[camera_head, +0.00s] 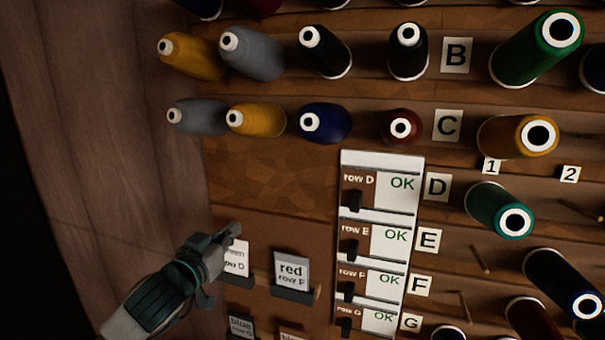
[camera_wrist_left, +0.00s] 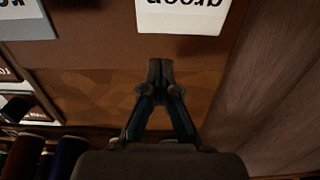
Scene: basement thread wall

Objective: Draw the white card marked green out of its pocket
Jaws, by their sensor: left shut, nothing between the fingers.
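The white card marked green (camera_head: 237,261) stands at the lower left of the panel in the head view, partly covered by my left gripper; I can read "een" and "row D". In the left wrist view the card (camera_wrist_left: 183,14) shows upside down at the top edge, cut off by the frame; its pocket is out of that view. My left gripper (camera_head: 236,229) is shut and empty at the card's upper edge. In the wrist view its fingertips (camera_wrist_left: 160,66) are just short of the card with a visible gap. My right gripper is not in view.
A white board with OK labels (camera_head: 404,208) stands further right. Thread spools (camera_head: 257,119) fill rows above. A wooden side wall (camera_head: 110,130) borders the left.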

